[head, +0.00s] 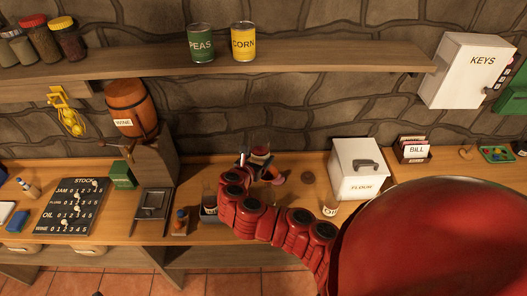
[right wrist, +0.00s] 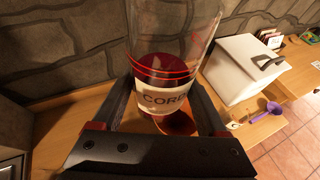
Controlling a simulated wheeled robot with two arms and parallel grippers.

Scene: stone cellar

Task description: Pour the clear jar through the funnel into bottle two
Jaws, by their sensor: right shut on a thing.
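My right gripper (head: 258,168) is shut on a clear glass jar (right wrist: 170,62) above the counter. The jar holds dark red liquid and has a pale label starting "CORD"; red lines ring the glass. It looks roughly upright, and shows small in the head view (head: 260,153). A purple funnel-like thing (right wrist: 273,107) lies near the counter's edge in the right wrist view. A small bottle with an orange-brown body (head: 180,220) stands at the counter's front, beside a dark holder (head: 209,206) partly behind my arm. I cannot tell which bottle is two. My left gripper is not in view.
A white flour box (head: 358,172) stands right of the jar, with a small pale labelled cup (head: 330,208) in front. A wine barrel (head: 130,105) and a stock board (head: 77,207) are at left. A shelf (head: 150,65) runs above. The counter behind the jar is mostly clear.

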